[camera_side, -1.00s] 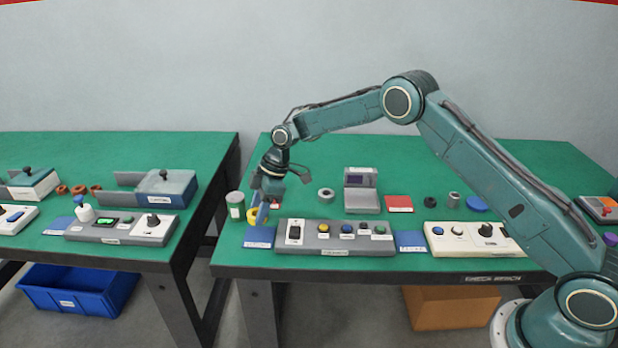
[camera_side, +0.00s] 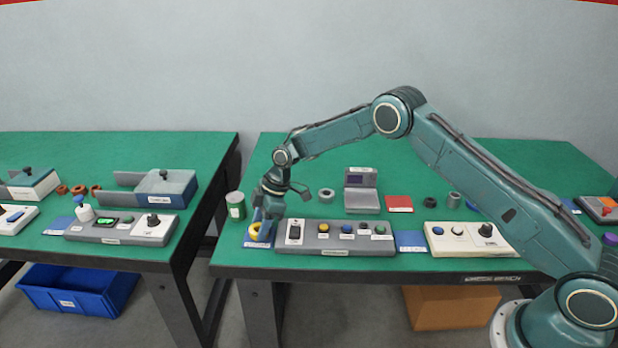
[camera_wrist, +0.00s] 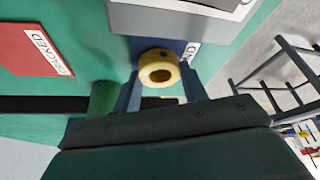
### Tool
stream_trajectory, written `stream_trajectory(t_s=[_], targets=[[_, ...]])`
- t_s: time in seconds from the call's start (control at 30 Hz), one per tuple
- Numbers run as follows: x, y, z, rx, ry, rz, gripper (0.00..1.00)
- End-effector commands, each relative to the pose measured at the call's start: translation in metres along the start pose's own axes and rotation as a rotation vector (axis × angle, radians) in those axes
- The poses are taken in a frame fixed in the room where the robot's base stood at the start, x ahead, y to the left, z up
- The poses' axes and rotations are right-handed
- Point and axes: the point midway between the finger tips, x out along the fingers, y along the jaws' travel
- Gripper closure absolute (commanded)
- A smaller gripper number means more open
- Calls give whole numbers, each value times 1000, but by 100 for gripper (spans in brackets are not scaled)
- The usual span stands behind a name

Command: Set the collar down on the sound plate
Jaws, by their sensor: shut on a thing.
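The yellow collar (camera_side: 254,231) is between the blue fingers of my gripper (camera_side: 263,232), low over the blue plate (camera_side: 258,245) at the left front of the right-hand bench. In the wrist view, the collar (camera_wrist: 146,67) shows its round hole, with the fingers of my gripper (camera_wrist: 160,88) on either side. The sound plate (camera_wrist: 189,54) lies behind it, its label partly hidden and reading "ND". I cannot tell whether the collar touches the plate.
A grey control panel (camera_side: 334,250) stands just right of the plate. A green can (camera_side: 236,205) stands just behind it, left. The red plate marked cracked (camera_wrist: 25,57) also shows in the side view (camera_side: 398,203). The bench's front edge is close.

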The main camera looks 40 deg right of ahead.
Motion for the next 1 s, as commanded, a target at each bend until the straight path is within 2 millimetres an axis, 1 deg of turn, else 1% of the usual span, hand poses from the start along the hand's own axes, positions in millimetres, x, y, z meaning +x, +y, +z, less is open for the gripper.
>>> stream_trajectory(t_s=[0.27,0.3,0.37,0.4,0.77,0.87,1.0], targets=[[2,0,1,-1,1,1,87],[3,0,1,0,0,0,50],[3,0,1,0,0,0,38],[3,0,1,0,0,0,36],[1,0,0,0,0,0,36],[-4,0,0,1,0,0,36],[-16,1,0,0,1,1,36]])
